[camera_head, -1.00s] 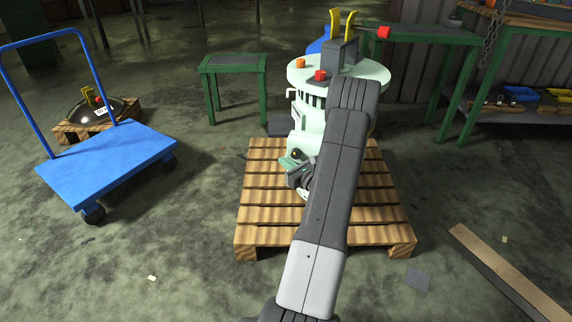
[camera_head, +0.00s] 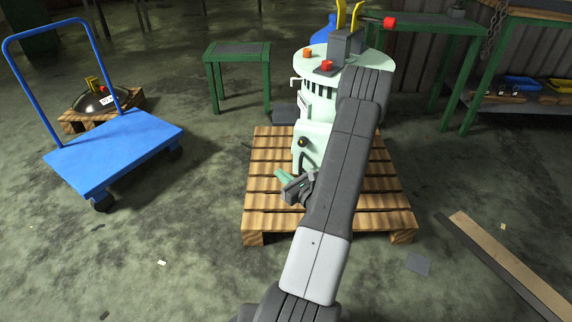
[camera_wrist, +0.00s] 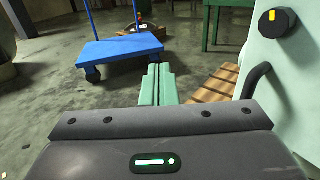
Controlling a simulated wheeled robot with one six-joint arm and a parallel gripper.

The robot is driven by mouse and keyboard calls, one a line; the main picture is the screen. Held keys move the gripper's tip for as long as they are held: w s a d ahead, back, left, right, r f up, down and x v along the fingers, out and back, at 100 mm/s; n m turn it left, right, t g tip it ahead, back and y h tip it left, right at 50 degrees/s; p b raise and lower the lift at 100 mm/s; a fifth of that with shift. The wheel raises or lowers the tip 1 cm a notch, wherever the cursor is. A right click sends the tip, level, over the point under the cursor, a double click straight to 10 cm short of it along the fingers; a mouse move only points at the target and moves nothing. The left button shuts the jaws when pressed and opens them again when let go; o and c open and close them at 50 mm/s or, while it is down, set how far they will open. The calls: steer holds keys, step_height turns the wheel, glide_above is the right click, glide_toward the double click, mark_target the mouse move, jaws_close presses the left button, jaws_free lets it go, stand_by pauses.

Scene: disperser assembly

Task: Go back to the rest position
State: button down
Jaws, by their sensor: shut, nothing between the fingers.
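My gripper (camera_head: 279,173) is at the left front of the pale green disperser (camera_head: 312,142), above the pallet. In the wrist view its two green fingers (camera_wrist: 157,84) lie side by side, shut, with nothing held. The disperser stands upright on the wooden pallet (camera_head: 262,205). It has a round top with orange and red parts and yellow levers. Its body is partly hidden behind my arm. In the wrist view part of its body (camera_wrist: 285,65) with a black knob (camera_wrist: 276,22) and a dark handle fills the right side, apart from the fingers.
A blue cart (camera_head: 115,150) stands at left, with a domed lid (camera_head: 95,101) on a small pallet behind it. Green tables (camera_head: 237,50) stand at the back. A plank (camera_head: 505,262) lies at right. The floor between cart and pallet is mostly clear.

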steer(key=shift+s, duration=0.4)
steer(key=shift+w, duration=0.1)
